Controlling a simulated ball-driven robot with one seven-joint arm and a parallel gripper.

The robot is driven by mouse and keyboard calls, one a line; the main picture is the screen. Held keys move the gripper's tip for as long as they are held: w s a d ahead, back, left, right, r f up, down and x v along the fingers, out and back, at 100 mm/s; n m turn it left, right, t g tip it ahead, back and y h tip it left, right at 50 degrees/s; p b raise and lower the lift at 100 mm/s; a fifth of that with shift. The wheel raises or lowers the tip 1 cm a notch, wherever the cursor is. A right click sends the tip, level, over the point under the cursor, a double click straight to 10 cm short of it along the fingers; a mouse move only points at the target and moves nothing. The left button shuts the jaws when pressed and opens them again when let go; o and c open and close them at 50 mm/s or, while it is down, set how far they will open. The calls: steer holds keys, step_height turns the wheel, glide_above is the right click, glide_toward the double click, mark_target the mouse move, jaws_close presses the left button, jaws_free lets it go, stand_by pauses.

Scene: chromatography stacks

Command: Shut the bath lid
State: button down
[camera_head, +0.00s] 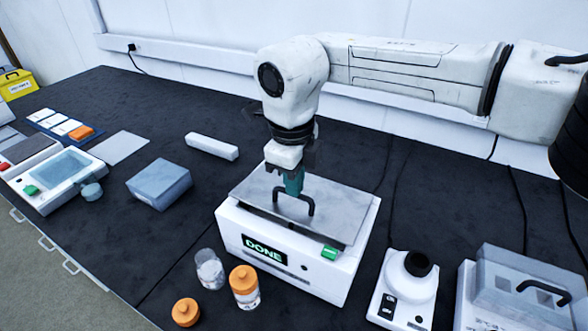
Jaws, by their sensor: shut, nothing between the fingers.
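The white bath (284,266) stands on the black bench, with a display reading DONE (264,249) and a green button (329,253) on its front. Its grey lid (330,223) lies over the top and carries a dark arched handle (309,202). A dark gap shows under the lid's front edge, and I cannot tell whether it is fully seated. My gripper (293,192) points down over the lid beside the handle, shut with nothing in it. Its fingertips are close to the handle; I cannot tell whether they touch it or the lid. The gripper hides part of the lid's back.
A jar with an orange cap (244,285), an open glass jar (209,270) and a loose orange cap (186,312) stand in front. A white device with a black knob (409,285) is at the right. A grey block (159,184) and white bar (212,146) are left.

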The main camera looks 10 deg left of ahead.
steer(key=shift+s+a+f, duration=0.15)
steer(key=shift+s+f, duration=0.2)
steer(key=shift+f, duration=0.25)
steer(key=shift+s+a+f, duration=0.1)
steer(key=shift+s+f, duration=0.25)
steer(key=shift+f, duration=0.25)
